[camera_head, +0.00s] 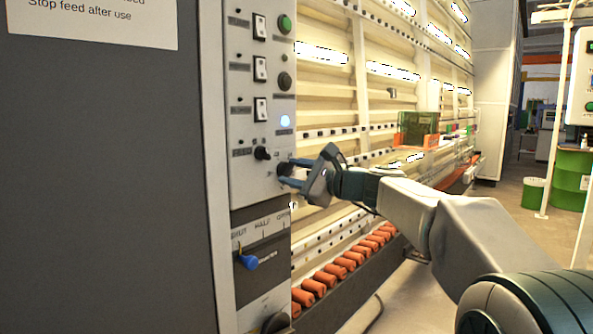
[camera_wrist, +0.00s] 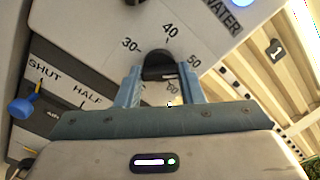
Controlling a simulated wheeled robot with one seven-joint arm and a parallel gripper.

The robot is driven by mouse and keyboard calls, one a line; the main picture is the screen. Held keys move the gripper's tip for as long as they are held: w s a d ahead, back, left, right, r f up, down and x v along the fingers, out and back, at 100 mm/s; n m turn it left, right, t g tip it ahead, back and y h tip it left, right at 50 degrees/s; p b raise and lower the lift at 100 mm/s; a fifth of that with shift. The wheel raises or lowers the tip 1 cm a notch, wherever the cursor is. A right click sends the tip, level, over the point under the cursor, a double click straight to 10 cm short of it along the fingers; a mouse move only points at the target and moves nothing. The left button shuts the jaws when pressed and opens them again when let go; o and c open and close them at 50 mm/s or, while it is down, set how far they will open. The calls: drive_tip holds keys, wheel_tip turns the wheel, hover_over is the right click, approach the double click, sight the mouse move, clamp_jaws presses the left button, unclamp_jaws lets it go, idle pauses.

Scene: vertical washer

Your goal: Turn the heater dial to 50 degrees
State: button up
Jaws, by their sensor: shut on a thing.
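The heater dial (camera_wrist: 159,66) is a dark round knob on the light grey panel (camera_wrist: 90,30), with the numbers 30, 40, 50 and 60 around it in the wrist view. My gripper (camera_wrist: 160,82) has its two blue fingers on either side of the dial, shut on it. The fingers and gripper body cover the dial's lower part. I cannot tell which number its pointer faces. In the head view my gripper (camera_head: 288,175) reaches the panel from the right, and the dial (camera_head: 282,169) is mostly hidden by the fingers.
Another black knob (camera_head: 262,154) is just up and left of the dial. A blue lever (camera_head: 247,261) is below, by SHUT and HALF labels. The open washer frame with orange rollers (camera_head: 341,271) stands right of the panel.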

drive_tip(key=shift+f, duration=0.15)
drive_tip(key=o, duration=1)
drive_tip(key=shift+a, duration=0.1)
drive_tip(key=b+v, duration=0.1)
drive_tip(key=v, duration=1.3)
drive_tip(key=shift+a, duration=0.1)
